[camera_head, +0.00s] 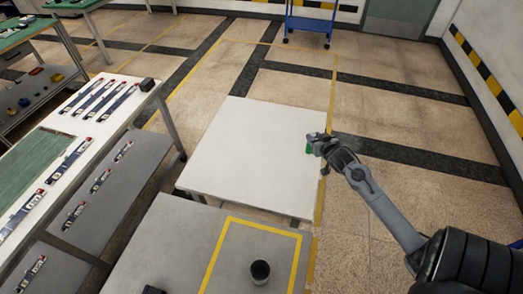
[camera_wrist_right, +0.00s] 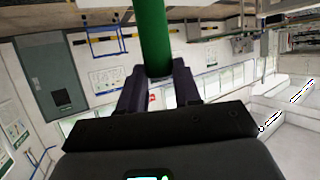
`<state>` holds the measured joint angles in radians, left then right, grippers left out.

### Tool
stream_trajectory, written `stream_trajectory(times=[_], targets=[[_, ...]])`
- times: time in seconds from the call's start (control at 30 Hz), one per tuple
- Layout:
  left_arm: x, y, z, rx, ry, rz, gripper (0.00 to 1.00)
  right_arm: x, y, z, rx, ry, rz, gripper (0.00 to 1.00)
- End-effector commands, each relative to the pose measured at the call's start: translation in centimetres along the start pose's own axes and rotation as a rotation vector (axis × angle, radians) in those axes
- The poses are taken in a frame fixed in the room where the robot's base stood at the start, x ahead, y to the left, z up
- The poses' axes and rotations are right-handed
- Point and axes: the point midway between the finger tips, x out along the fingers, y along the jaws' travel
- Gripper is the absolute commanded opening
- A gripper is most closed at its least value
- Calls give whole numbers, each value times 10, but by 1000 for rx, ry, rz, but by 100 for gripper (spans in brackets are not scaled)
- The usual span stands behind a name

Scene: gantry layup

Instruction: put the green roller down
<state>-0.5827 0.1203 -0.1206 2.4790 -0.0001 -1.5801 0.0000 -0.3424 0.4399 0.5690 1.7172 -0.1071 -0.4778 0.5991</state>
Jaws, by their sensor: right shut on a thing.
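The green roller (camera_wrist_right: 155,38) is held between the fingers of my right gripper (camera_wrist_right: 157,76) in the right wrist view. There it shows as a thick green cylinder running up out of the top of the picture. In the head view my right gripper (camera_head: 318,141) is at the right edge of the white table (camera_head: 255,152), and only a small green bit of the roller (camera_head: 309,149) shows beside it. I cannot tell how high the roller is above the table. My left gripper is not in view.
The white table top is bare. In front of it stands a grey table with a yellow taped outline (camera_head: 232,221) and a dark cup (camera_head: 260,271). A bench (camera_head: 98,124) with several tools is at left. A blue cart (camera_head: 309,22) stands at the back.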

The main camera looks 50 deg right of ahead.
Motion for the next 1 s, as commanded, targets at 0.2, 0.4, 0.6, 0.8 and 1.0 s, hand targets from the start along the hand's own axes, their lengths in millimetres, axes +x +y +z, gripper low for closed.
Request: stream_trajectory(times=[0.2,0.4,0.6,0.8,1.0], targets=[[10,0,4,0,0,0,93,17,-21,13,1,2,-5,0],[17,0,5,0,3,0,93,43,-58,28,1,3,-4,0],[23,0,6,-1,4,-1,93,64,-89,41,1,3,-3,0],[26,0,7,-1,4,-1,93,75,-104,48,0,2,-2,0],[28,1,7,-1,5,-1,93,78,-106,54,-1,1,-2,0]])
